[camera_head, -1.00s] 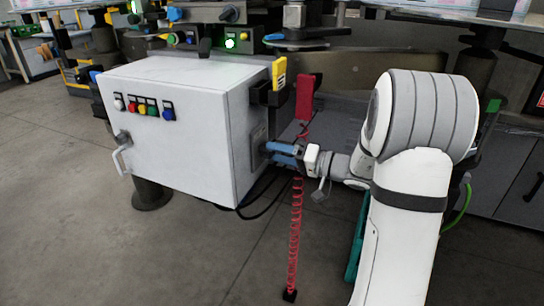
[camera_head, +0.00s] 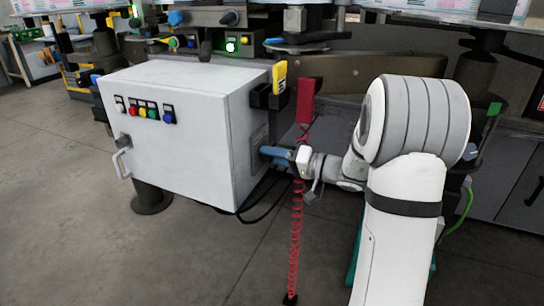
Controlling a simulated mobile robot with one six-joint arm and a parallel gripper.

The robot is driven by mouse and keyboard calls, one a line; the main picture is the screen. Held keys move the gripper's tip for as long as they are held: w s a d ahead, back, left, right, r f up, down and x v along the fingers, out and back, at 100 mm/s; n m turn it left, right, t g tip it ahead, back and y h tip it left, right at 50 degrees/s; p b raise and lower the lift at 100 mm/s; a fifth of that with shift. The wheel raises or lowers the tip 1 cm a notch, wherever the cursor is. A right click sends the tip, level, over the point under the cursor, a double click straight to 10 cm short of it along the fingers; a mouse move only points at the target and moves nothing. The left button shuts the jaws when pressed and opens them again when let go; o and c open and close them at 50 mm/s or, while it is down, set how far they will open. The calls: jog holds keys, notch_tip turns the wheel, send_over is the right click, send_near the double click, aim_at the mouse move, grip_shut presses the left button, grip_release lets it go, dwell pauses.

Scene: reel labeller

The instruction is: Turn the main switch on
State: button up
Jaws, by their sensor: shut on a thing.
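The white control cabinet (camera_head: 185,135) stands left of centre, with a grey plate (camera_head: 259,138) on its right side face. My gripper (camera_head: 266,152) has blue fingers and points left at this plate. Its fingertips are at the plate and are shut on the main switch there. The switch handle is hidden by the fingers, so its angle cannot be told.
The cabinet front has several coloured buttons (camera_head: 142,111) and a door handle (camera_head: 122,160). A yellow and black holder (camera_head: 278,80) is on its right side. A red coiled cord (camera_head: 295,230) hangs close by my wrist. Machine parts stand behind; the floor in front is clear.

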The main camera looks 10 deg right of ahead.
jog(key=shift+a, duration=0.1)
jog(key=shift+c, duration=0.2)
jog(key=shift+m, duration=0.3)
jog(key=shift+d+m+p, duration=0.2)
jog(key=shift+m+p, duration=5.1)
jog(key=shift+m, duration=3.4)
jog(key=o, duration=1)
